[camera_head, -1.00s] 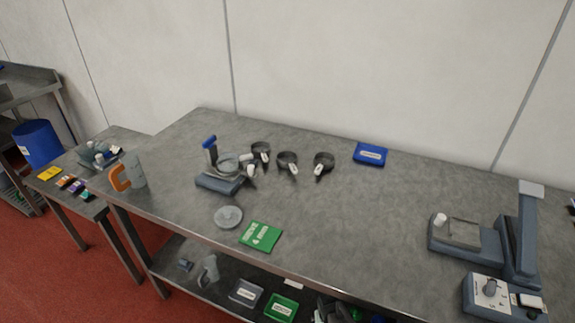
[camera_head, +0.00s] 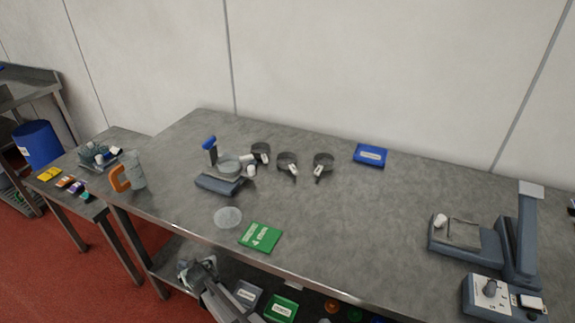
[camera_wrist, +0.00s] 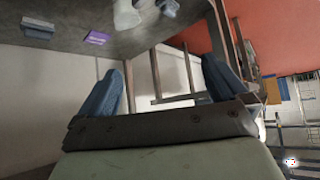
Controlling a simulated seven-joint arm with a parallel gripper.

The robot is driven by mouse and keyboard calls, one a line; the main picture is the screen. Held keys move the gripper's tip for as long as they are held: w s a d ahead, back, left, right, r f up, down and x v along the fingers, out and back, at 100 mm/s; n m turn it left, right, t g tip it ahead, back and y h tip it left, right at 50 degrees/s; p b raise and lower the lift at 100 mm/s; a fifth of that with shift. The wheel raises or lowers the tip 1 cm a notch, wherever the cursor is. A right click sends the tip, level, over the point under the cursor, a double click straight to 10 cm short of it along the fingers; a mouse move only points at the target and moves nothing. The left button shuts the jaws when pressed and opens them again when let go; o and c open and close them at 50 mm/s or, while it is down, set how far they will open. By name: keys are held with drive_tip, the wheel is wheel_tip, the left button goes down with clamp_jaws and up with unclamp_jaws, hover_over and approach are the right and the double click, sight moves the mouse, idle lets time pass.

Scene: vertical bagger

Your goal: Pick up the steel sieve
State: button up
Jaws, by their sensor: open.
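A flat pale grey disc (camera_head: 228,217) lies near the front edge, beside a green card (camera_head: 261,237) that appears to read sieve, 4 mm. My gripper (camera_wrist: 160,78) is open and empty in the wrist view. In the head view my arm is low at the front edge, apart from the pans.
A device with a blue-topped post (camera_head: 218,184) stands left of the pans. The middle right of the tabletop is clear.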

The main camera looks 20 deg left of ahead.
drive_tip(key=s+a+r+n+g+y, duration=0.1)
drive_tip(key=s+a+r+y, duration=0.2)
drive_tip(key=s+a+r, duration=0.65)
drive_tip(key=s+a+r+n+g+y, duration=0.1)
drive_tip(key=s+a+r+n+y, duration=0.1)
drive_tip(key=s+a+r, duration=0.8)
wheel_tip(320, 180, up, 23)
drive_tip(key=m+g+h, duration=0.3)
drive_tip(key=m+h, duration=0.2)
drive_tip(key=h, duration=0.7)
hover_over(288, 156)
drive_tip(key=s+d, duration=0.2)
drive_tip(key=s, duration=0.2)
drive_tip(key=f, duration=1.2)
drive_tip(key=shift+a+f, duration=0.2)
drive_tip(key=shift+f, duration=0.2)
